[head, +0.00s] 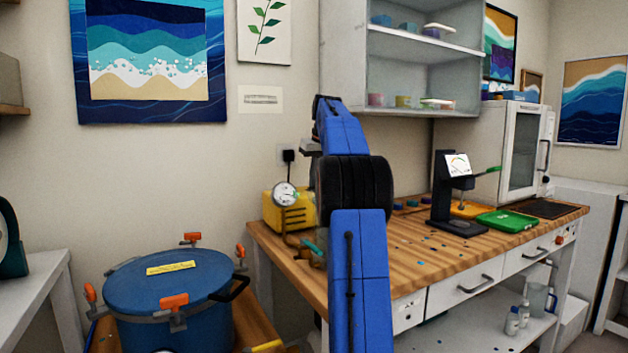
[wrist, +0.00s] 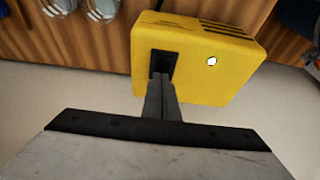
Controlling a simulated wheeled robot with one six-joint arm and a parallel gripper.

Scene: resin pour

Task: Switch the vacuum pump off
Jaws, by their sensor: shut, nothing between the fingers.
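The yellow vacuum pump (head: 272,209) stands on the left end of the wooden workbench, partly hidden by my arm. In the wrist view the pump (wrist: 195,85) shows a dark switch (wrist: 163,60) in a black recess, a small white round spot (wrist: 211,61) beside it and dark vent slots. My gripper (wrist: 162,80) is shut and empty. Its fingertips are at the lower edge of the switch, overlapping it in the picture; I cannot tell whether they touch. The switch's position is unclear. In the head view my arm hides the fingertips.
A round dial gauge (head: 285,194) is beside the pump. A blue lidded pot (head: 168,295) with orange clamps stands at the lower left. A black stand (head: 458,226) and green tray (head: 506,219) are on the workbench (head: 400,262). A wall cabinet (head: 343,60) hangs above.

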